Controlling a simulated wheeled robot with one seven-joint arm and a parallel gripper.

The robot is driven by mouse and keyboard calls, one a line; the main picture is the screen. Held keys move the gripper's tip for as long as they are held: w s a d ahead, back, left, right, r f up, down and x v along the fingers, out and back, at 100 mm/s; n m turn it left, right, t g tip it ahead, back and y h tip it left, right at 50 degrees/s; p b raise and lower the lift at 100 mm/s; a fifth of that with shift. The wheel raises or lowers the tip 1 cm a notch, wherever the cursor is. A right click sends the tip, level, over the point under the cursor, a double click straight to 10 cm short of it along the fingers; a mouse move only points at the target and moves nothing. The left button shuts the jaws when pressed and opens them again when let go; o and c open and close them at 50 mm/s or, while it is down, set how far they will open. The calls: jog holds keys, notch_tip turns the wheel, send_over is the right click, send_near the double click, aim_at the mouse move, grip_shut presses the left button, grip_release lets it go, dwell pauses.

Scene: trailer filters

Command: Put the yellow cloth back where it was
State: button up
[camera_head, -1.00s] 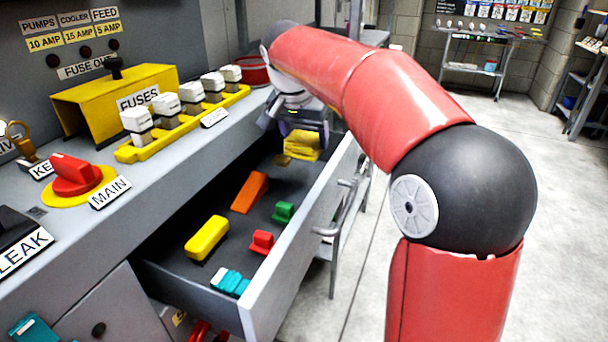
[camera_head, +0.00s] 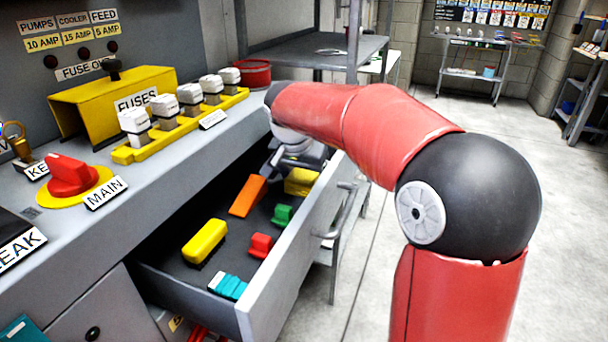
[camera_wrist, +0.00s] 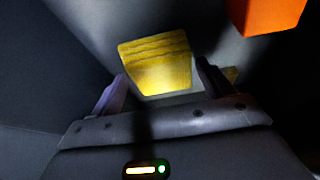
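The yellow cloth (camera_head: 301,181), a folded block with visible layers, is at the far end of the open drawer (camera_head: 262,290) in the head view. In the wrist view the cloth (camera_wrist: 160,66) spans the gap between my two fingertips, its sides meeting them. My gripper (camera_wrist: 160,72) appears shut on it. In the head view my gripper (camera_head: 283,165) is low inside the drawer, partly hidden by my red arm. Whether the cloth touches the drawer floor cannot be seen. A small dim yellow patch (camera_wrist: 232,75) shows behind the right finger.
The drawer also holds an orange wedge (camera_head: 248,196), a yellow block (camera_head: 204,241), a green piece (camera_head: 283,214), a red piece (camera_head: 260,245) and a teal piece (camera_head: 228,286). The drawer's front wall and handle (camera_head: 343,212) stand close to my arm. The counter carries fuses (camera_head: 190,96).

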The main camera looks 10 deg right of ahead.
jog(key=shift+o, duration=0.5)
jog(key=shift+r, duration=0.1)
jog(key=p+v, duration=0.1)
jog(key=v, duration=1)
jog(key=shift+s+r, duration=0.15)
jog(key=shift+r, duration=0.2)
jog(key=shift+a, duration=0.15)
